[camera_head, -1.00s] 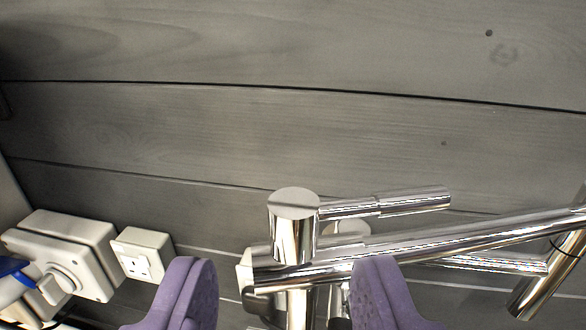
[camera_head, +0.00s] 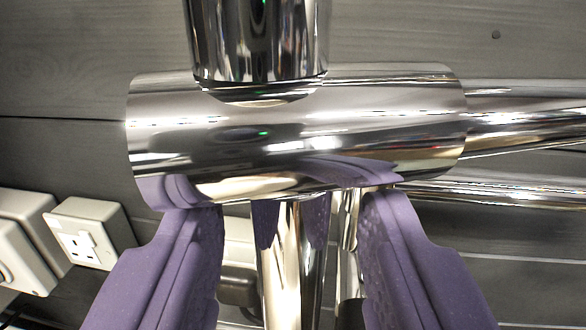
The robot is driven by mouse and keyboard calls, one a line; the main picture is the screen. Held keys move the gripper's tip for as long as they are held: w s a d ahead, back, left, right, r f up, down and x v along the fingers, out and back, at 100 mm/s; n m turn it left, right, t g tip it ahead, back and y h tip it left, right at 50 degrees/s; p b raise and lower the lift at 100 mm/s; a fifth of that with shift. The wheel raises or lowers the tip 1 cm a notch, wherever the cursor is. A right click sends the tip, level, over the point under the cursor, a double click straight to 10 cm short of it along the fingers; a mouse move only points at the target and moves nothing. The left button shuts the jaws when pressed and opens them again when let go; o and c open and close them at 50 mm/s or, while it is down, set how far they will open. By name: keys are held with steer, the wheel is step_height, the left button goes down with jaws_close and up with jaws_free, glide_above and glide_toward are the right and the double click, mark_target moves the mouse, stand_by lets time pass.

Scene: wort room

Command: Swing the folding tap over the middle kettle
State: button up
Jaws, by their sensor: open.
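The chrome folding tap (camera_head: 300,130) fills the upper middle of the view, very close to the camera. A thick vertical cylinder (camera_head: 258,40) rises from its horizontal body, and thinner tubes run off to the right. A vertical chrome post (camera_head: 290,265) shows below the body, between my fingers. My gripper (camera_head: 290,215) is open, with one purple finger on each side of that post and both tips just below the horizontal body. I cannot tell whether either finger touches the chrome. No kettle is in view.
A white wall socket (camera_head: 88,232) is at the left, with another white box (camera_head: 28,225) beside it. Grey wooden planks (camera_head: 60,60) form the wall behind. A dark fitting and a pale block show partly behind the post.

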steer(key=shift+w, duration=0.95)
jaws_close()
